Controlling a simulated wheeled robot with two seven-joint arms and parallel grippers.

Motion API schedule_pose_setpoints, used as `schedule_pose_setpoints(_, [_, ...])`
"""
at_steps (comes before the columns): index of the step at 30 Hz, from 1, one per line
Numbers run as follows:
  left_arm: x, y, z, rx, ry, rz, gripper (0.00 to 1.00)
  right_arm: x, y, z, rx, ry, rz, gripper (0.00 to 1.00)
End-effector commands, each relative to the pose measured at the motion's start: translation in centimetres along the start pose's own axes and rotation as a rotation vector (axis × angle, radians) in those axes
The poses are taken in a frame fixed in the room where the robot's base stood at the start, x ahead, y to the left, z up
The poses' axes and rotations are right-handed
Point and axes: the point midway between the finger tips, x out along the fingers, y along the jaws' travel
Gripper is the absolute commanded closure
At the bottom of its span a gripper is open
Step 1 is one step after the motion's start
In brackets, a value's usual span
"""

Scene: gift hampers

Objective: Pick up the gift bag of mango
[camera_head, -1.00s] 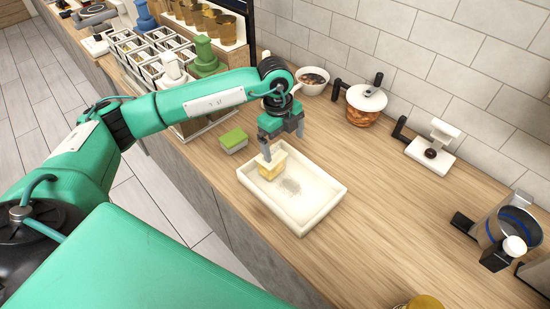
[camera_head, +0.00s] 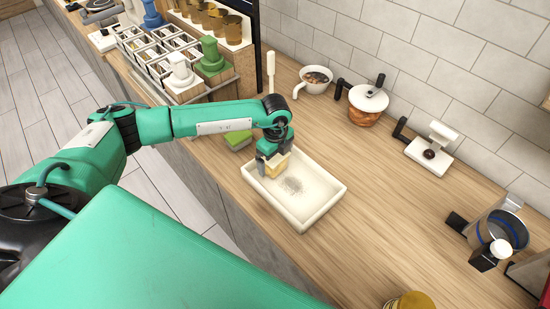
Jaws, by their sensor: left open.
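A small yellow-and-cream block (camera_head: 279,165) sits at the far left corner of a white tray (camera_head: 327,203) on the wooden counter. It may be the gift bag of mango, but no label is readable. My left gripper (camera_head: 272,160) points down over that corner, with its fingers low around the block. The jaws are open, and the gripper partly hides the block. I cannot tell whether the fingers touch it. My right gripper is not in view.
A green-topped box (camera_head: 238,139) lies just left of the tray, behind my arm. A bowl (camera_head: 315,79), a lidded pot (camera_head: 367,104) and a white device (camera_head: 432,147) stand along the wall.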

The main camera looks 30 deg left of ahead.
Motion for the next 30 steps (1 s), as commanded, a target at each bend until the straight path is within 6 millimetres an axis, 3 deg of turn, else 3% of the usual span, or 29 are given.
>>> schedule_pose_setpoints(1, [0.1,0.2,0.0,0.000,-0.001,0.003,0.02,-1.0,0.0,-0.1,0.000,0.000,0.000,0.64])
schedule_pose_setpoints(7, [2.6,0.2,0.0,-0.001,0.000,0.002,0.02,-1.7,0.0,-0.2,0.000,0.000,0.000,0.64])
schedule_pose_setpoints(15, [3.0,0.1,0.0,0.000,0.000,-0.001,0.02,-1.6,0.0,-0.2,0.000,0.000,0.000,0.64])
schedule_pose_setpoints(23, [3.0,0.1,0.0,0.000,0.000,-0.001,0.53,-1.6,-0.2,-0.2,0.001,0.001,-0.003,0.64])
schedule_pose_setpoints(30, [2.9,0.1,0.0,0.000,0.000,-0.001,0.55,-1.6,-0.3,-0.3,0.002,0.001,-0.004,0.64])
